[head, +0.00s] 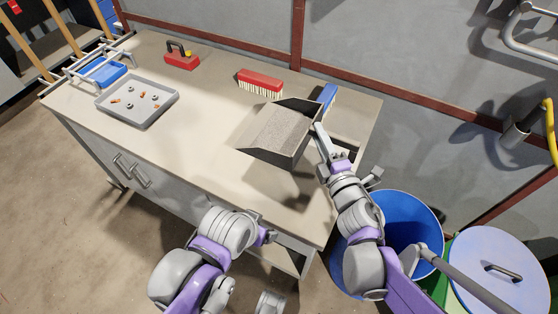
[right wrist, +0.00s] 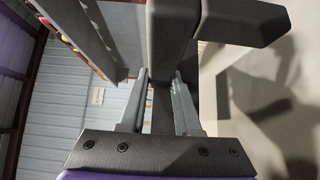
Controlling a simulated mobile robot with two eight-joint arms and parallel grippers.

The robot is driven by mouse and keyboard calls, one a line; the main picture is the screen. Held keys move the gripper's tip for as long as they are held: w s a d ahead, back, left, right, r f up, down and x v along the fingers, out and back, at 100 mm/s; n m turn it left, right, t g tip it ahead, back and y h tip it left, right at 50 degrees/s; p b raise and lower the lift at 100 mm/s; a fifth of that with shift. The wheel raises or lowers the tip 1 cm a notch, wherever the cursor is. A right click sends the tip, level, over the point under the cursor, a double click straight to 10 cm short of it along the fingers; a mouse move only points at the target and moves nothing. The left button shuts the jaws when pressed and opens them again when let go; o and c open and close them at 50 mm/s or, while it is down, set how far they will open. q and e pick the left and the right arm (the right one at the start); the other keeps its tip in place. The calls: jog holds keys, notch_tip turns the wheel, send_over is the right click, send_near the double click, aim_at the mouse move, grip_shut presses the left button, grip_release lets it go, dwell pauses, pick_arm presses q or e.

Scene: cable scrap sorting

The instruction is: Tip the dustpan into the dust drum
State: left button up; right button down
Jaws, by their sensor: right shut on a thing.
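The dark dustpan (head: 270,129) is above the right part of the workbench, with a speckled grey layer over its pan. I cannot tell whether it touches the bench. My right gripper (head: 321,138) is shut on the dustpan's handle; the right wrist view shows the dark handle (right wrist: 172,40) between the two grey fingers (right wrist: 158,105). An open blue drum (head: 432,215) stands on the floor right of the bench, partly hidden behind my right arm. My left gripper (head: 268,237) is near the bench's front edge, apart from the dustpan; its jaws are too small to read.
A red brush (head: 260,82) and a blue brush (head: 328,97) lie behind the dustpan. A grey tray (head: 137,118) with small scraps, a blue tray (head: 105,72) and a red block-like tool (head: 181,61) are farther left. A lidded green drum (head: 490,265) stands beside the blue one.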

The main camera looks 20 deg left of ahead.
jog(key=shift+w+a, duration=0.1)
notch_tip(320, 180, down, 10)
jog(key=shift+r+b, duration=0.2)
jog(key=shift+b, duration=1)
jog(key=shift+f, duration=0.15)
jog(key=c, duration=0.6)
grip_release()
jog(key=v, duration=1.1)
jog(key=shift+r, duration=0.3)
